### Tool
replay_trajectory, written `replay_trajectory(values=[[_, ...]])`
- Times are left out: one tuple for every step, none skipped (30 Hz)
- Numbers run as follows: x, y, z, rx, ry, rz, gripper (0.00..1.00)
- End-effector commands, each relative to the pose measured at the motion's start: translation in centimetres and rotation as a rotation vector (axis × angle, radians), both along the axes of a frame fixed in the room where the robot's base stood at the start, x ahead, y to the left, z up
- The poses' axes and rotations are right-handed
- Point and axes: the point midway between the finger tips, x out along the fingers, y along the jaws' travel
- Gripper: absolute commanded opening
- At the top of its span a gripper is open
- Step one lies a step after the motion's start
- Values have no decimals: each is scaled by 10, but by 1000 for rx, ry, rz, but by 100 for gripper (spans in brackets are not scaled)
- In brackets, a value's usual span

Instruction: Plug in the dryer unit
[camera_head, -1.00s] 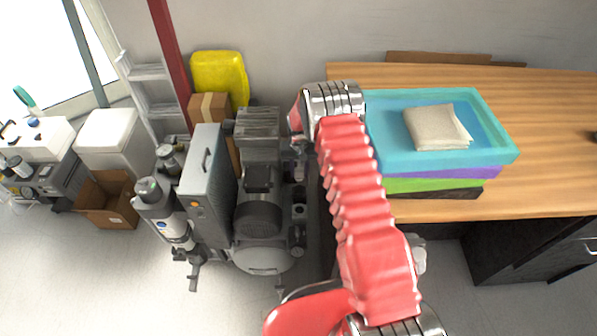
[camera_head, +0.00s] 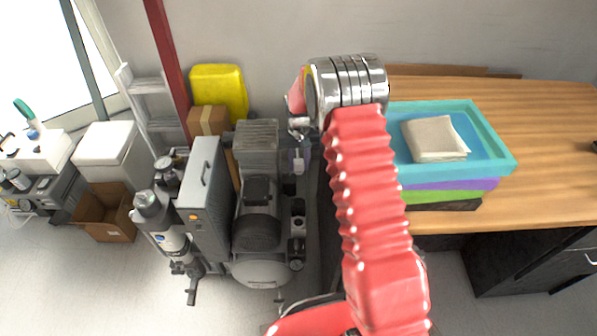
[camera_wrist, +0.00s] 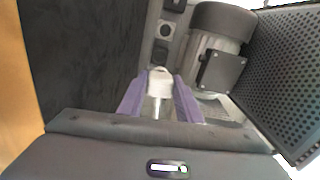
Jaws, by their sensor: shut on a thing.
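My gripper (camera_wrist: 159,98) shows its two purple fingers in the wrist view, closed around a pale plug (camera_wrist: 160,82) with a metallic-looking lower part. In the head view my gripper (camera_head: 298,160) is small and partly hidden, beside the right side of the compressor (camera_head: 257,190). Similar socket fittings (camera_head: 298,222) show in the head view, below my gripper. A grey cabinet with an orange button (camera_head: 207,190), possibly the dryer unit, stands left of the compressor.
A wooden desk (camera_head: 555,130) with stacked coloured trays (camera_head: 505,165) and a folded cloth (camera_head: 435,138) stands on the right. A dark panel (camera_wrist: 90,60) borders the gap in the wrist view. The perforated cover (camera_wrist: 285,70) and motor (camera_wrist: 217,50) crowd its right side.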

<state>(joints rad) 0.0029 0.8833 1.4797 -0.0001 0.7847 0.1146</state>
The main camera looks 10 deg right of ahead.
Motion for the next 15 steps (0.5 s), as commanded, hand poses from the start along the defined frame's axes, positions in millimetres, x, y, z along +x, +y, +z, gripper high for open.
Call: replay_trajectory(values=[[-3, 0, 13, 0, -3, 6, 0], [-5, 0, 19, 0, -2, 9, 0], [-7, 0, 28, 0, -3, 14, 0], [-9, 0, 34, 0, -3, 18, 0], [-12, 1, 40, 0, -3, 22, 0], [-15, 1, 48, 0, -2, 27, 0], [-17, 1, 55, 0, -3, 31, 0], [-20, 1, 61, 0, -3, 35, 0], [-23, 1, 69, 0, -3, 40, 0], [-25, 1, 75, 0, -3, 43, 0], [-28, 1, 81, 0, -3, 47, 0], [-32, 1, 88, 0, -2, 52, 0], [-34, 1, 94, 0, -3, 56, 0], [-37, 1, 100, 0, -3, 60, 0], [-41, 1, 107, 0, -3, 65, 0]])
